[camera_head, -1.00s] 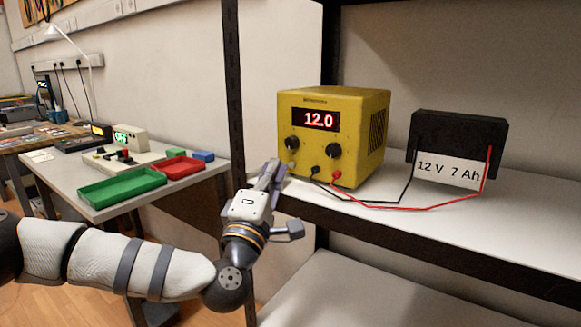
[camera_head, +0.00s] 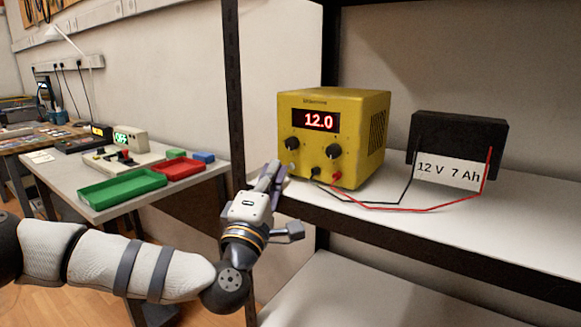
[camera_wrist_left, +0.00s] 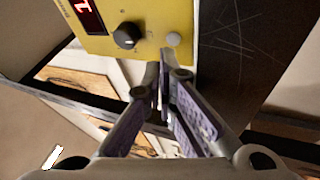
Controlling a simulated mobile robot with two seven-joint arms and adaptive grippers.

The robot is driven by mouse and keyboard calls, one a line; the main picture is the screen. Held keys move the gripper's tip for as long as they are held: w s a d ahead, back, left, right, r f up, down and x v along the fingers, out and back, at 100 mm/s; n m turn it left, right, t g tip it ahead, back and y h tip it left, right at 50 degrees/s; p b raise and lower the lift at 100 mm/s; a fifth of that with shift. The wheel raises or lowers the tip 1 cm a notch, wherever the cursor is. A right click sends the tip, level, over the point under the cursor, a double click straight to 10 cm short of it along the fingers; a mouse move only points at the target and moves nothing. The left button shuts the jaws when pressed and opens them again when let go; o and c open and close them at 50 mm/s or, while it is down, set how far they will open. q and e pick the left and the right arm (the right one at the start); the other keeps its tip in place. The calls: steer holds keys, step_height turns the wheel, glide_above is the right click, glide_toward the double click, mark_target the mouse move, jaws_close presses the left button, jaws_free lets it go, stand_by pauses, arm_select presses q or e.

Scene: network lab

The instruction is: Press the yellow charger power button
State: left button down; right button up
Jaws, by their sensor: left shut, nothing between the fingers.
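The yellow charger (camera_head: 350,145) stands on the shelf, its red display lit at 12.0. It has two black knobs and a red and a black terminal on its front. In the left wrist view, the charger (camera_wrist_left: 152,14) shows a small pale round button (camera_wrist_left: 173,39) near a black knob. My left gripper (camera_head: 272,170) is at the charger's lower left front corner, shut and empty. In the wrist view its fingertips (camera_wrist_left: 163,70) lie just below the button; I cannot tell if they touch the charger. My right gripper is not in view.
A black battery (camera_head: 459,137) labelled 12 V 7 Ah stands to the right, joined by a red and a black lead. A dark shelf post (camera_head: 234,100) rises behind my left gripper. A table (camera_head: 108,209) with green and red trays is at the left.

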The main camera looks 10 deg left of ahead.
arm_select(q)
steer(key=shift+w+d, duration=0.15)
steer(key=shift+w, duration=0.2)
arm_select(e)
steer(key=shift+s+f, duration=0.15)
arm_select(q)
steer(key=shift+w+d+f+b, duration=0.1)
steer(key=shift+w+d+b, duration=0.1)
steer(key=shift+b, duration=0.15)
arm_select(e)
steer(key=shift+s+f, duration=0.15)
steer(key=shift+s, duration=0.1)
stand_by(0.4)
